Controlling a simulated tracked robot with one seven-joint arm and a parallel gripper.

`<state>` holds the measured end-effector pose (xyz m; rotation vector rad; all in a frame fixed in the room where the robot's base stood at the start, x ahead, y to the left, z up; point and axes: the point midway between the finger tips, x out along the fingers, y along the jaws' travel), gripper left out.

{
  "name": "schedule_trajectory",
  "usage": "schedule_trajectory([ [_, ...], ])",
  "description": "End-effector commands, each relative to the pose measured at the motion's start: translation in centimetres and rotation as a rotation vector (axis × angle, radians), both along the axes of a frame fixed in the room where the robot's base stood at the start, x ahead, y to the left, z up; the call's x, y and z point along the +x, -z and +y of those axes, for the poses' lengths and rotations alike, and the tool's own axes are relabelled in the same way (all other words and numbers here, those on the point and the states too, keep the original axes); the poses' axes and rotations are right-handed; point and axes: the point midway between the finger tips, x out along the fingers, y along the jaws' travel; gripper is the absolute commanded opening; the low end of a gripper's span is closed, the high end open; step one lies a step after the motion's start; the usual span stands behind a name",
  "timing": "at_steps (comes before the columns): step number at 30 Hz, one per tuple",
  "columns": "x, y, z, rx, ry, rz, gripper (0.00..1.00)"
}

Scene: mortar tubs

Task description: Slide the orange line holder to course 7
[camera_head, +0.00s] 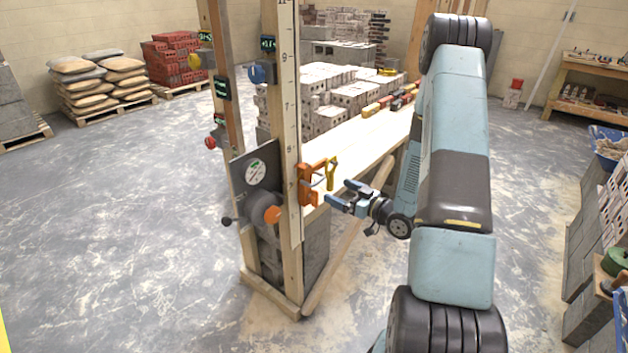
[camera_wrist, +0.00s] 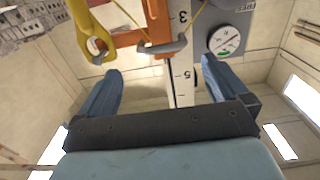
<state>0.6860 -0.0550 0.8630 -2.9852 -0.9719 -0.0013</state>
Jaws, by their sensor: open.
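The orange line holder (camera_head: 305,186) sits on the numbered face of the near wooden post (camera_head: 291,120). My gripper (camera_head: 345,195) is open and empty, just right of the holder. In the wrist view its fingers (camera_wrist: 158,80) stand either side of the handle, apart from it.
The post's scale shows 7 and 9 higher up. A plank (camera_head: 350,145) with several small bricks runs behind my gripper. Brick stacks (camera_head: 330,90) stand further back.

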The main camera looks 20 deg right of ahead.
Motion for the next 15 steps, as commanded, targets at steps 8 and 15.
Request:
schedule_trajectory([
  [8,4.0,0.0,3.0,-0.002,-0.003,-0.001,1.00],
  [15,7.2,0.0,5.3,-0.003,-0.002,-0.001,1.00],
])
